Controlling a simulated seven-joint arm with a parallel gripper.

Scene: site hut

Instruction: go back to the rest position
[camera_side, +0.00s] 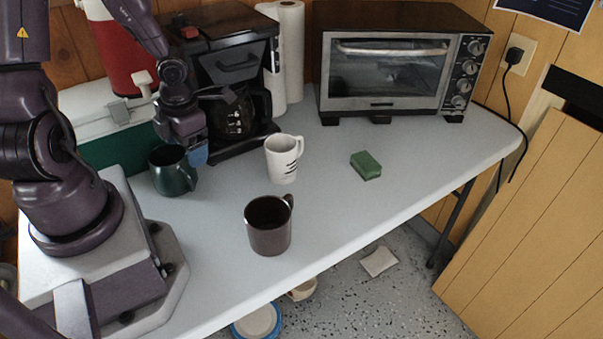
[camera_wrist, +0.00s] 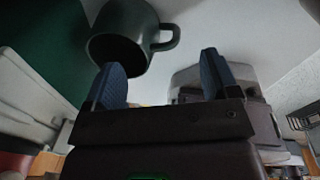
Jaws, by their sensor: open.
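My gripper (camera_side: 196,154) is above the table at the left, just over and beside the dark green mug (camera_side: 173,176), in front of the coffee maker. In the wrist view the two blue fingertips (camera_wrist: 163,78) stand apart with nothing between them, and the green mug (camera_wrist: 128,38) shows beyond them, its handle to the right. From these views I cannot tell whether a finger touches the mug. The green mug stands upright on the table (camera_side: 330,215).
The coffee maker (camera_side: 228,50) with its glass pot stands close behind my gripper. A white mug (camera_side: 281,160), a brown mug (camera_side: 268,230) and a green sponge (camera_side: 366,165) are on the table. A toaster oven (camera_side: 385,75) stands at the back. The table's right part is clear.

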